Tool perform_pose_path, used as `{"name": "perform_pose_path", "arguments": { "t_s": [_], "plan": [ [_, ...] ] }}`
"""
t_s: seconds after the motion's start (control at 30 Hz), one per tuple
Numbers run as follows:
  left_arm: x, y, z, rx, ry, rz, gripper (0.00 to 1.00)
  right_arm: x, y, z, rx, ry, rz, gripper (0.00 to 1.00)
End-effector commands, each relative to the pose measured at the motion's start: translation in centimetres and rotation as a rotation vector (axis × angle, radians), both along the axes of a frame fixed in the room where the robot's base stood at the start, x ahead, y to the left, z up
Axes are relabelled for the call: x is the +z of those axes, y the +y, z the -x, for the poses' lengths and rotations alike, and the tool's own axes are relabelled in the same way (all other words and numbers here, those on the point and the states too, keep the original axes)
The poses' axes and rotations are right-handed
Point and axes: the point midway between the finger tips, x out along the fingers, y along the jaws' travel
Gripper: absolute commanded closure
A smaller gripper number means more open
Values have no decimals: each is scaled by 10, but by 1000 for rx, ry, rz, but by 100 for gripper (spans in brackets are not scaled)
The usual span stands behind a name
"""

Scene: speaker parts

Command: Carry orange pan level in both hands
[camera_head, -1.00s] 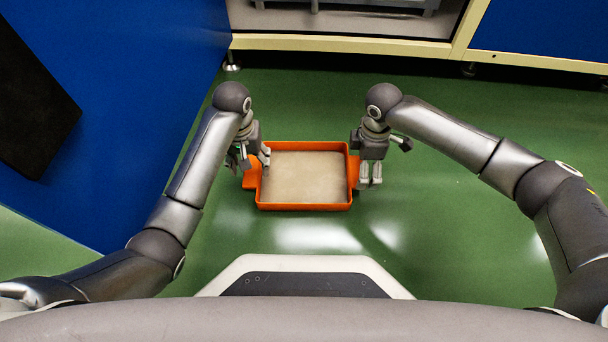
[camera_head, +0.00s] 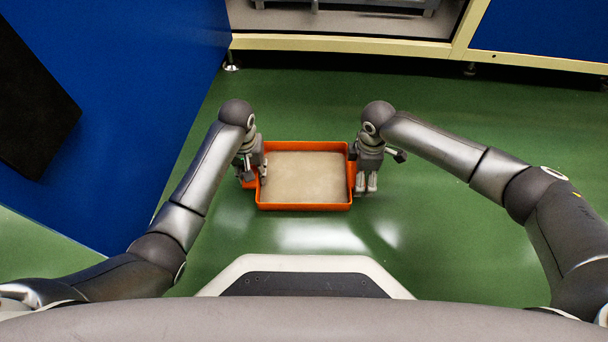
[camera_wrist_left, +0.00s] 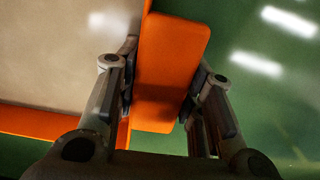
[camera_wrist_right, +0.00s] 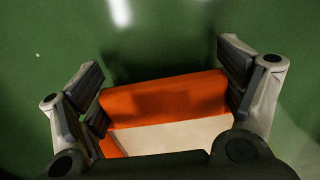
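My left gripper (camera_head: 256,176) is at the pan's left side. In the left wrist view the pan's orange handle tab (camera_wrist_left: 172,65) lies between its open fingers, which stand on either side. My right gripper (camera_head: 366,182) is at the pan's right side, its fingers pointing down. In the right wrist view its fingers are wide apart, with an orange part of the pan (camera_wrist_right: 165,100) between and beyond them. The right handle is mostly hidden in the head view.
A blue panel (camera_head: 150,90) stands close on the left. A cream-framed cabinet (camera_head: 340,45) runs along the back. The green floor (camera_head: 450,225) is clear to the right and in front of the pan.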

Motion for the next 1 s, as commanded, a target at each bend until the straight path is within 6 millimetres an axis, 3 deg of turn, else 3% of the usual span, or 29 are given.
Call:
{"name": "perform_pose_path", "arguments": {
  "t_s": [0.03, 0.1, 0.2, 0.57, 1.0],
  "plan": [
    [0, 1, 0, 0, 0, -1, 81, 0, 0, 0, 0, 1, 0, 42],
    [0, 1, 0, 0, 0, -2, 90, 0, 0, 0, 0, 1, 0, 48],
    [0, 1, 0, 1, 0, -2, 100, 0, 0, 0, 0, 1, 0, 48],
    [10, 1, -1, 1, -3, -3, 100, 10, 0, 0, 0, 0, 0, 48],
    [46, 2, -1, 2, -3, -4, 100, 46, 0, 0, 0, 0, 1, 48]
  ]
}}
